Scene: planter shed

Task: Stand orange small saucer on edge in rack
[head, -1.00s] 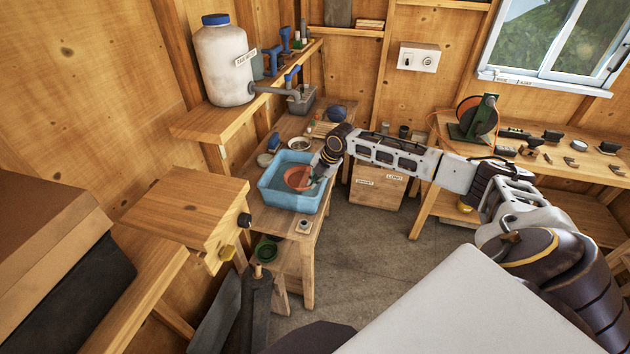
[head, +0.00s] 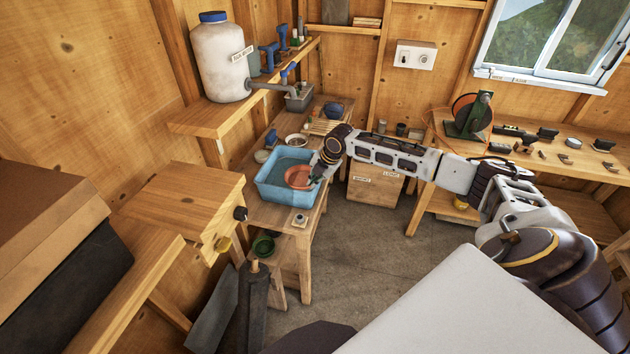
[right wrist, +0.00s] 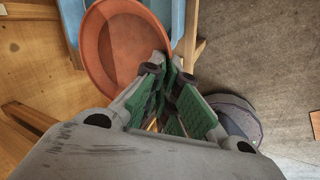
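The orange saucer (head: 298,178) is at the blue basin (head: 262,194) on the bench in the head view. My right gripper (head: 318,175) reaches in from the right to its near right rim. In the right wrist view the saucer (right wrist: 118,50) is large at top left, and the green-padded fingers (right wrist: 168,68) close on its right rim. The saucer is tilted and looks just above the water; the exact gap is unclear. A pale wooden slatted piece (head: 322,127), seemingly the rack, lies on the bench behind the basin, partly hidden by my arm. My left gripper is not in view.
A white bowl (head: 296,140), a dark blue pot (head: 333,110) and a grey tub (head: 299,98) stand beyond the basin. A white water jug (head: 222,65) is on the shelf above. A green saucer (head: 263,246) sits low in front. Open floor lies right of the bench.

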